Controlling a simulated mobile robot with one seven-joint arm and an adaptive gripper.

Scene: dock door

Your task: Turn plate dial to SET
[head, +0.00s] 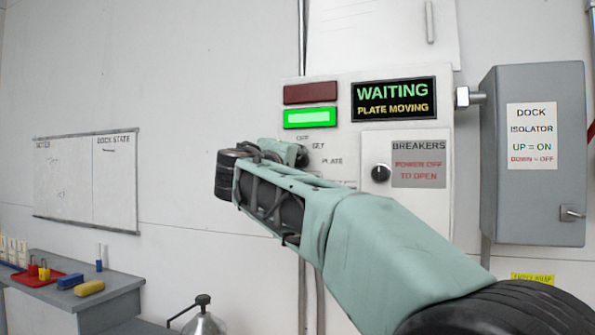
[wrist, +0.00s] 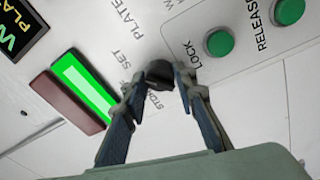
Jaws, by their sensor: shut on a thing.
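The plate dial (wrist: 160,70) is a small black knob on the white panel, seen in the wrist view between my fingertips. My gripper (wrist: 159,77) is shut on it, one finger on each side. In the head view my gripper (head: 296,154) reaches the panel just below the green light and hides the dial. The words SET (wrist: 132,55) and PLATE (wrist: 130,22) are printed around the dial. I cannot tell which mark the dial points to. The display (head: 394,100) reads WAITING, PLATE MOVING.
The green light (head: 310,118) is lit under a dark red one (head: 310,94). Green LOCK (wrist: 219,43) and RELEASE (wrist: 289,11) buttons sit beside the dial. The breaker door (head: 406,160) and grey isolator box (head: 533,155) are right. A bench (head: 105,287) stands left.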

